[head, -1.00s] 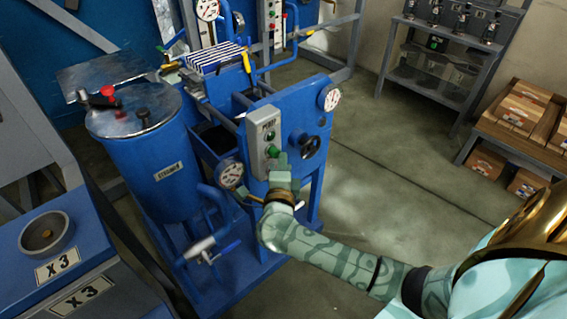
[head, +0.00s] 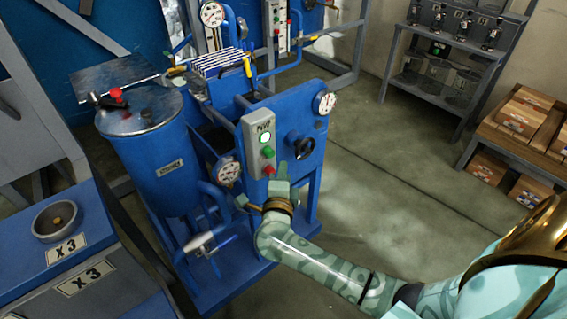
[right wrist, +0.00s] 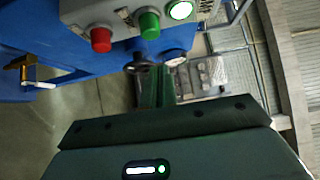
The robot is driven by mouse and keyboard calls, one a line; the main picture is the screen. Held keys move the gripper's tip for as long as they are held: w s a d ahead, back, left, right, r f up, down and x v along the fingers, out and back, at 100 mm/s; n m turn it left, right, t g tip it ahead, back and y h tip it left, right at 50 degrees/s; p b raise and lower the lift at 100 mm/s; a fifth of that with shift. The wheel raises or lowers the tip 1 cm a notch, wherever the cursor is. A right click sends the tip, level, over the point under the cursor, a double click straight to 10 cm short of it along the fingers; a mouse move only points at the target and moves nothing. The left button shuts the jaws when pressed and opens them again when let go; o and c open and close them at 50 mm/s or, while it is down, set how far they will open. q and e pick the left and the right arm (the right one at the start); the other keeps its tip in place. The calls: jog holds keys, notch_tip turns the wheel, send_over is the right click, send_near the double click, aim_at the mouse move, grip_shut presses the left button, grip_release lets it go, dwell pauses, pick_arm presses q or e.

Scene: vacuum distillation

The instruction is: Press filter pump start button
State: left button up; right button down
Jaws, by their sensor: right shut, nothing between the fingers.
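The pump control box (head: 257,145) is a grey upright panel on the front of the blue filter machine. It carries a lit lamp (head: 265,138) at the top, a green button (head: 268,152) below it and a red button (head: 269,170) at the bottom. In the right wrist view the lamp (right wrist: 180,10) glows bright, with the green button (right wrist: 149,25) and red button (right wrist: 101,39) beside it. My right gripper (head: 283,168) is shut and empty, just right of and below the buttons, apart from the green one. Its closed fingers (right wrist: 160,88) show in the right wrist view. My left gripper is out of view.
A black handwheel (head: 301,145) and a gauge (head: 324,103) sit right of the box. Another gauge (head: 228,170) and the blue tank (head: 158,165) stand left. Open floor lies to the right, before the shelves and cartons.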

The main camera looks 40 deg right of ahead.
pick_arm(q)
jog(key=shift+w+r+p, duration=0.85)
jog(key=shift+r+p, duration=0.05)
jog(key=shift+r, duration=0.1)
pick_arm(e)
jog(key=v, duration=0.8)
jog(key=shift+a+f, duration=0.2)
jog(key=shift+a, duration=0.05)
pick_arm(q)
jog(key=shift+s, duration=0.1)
pick_arm(e)
jog(key=shift+s, duration=0.1)
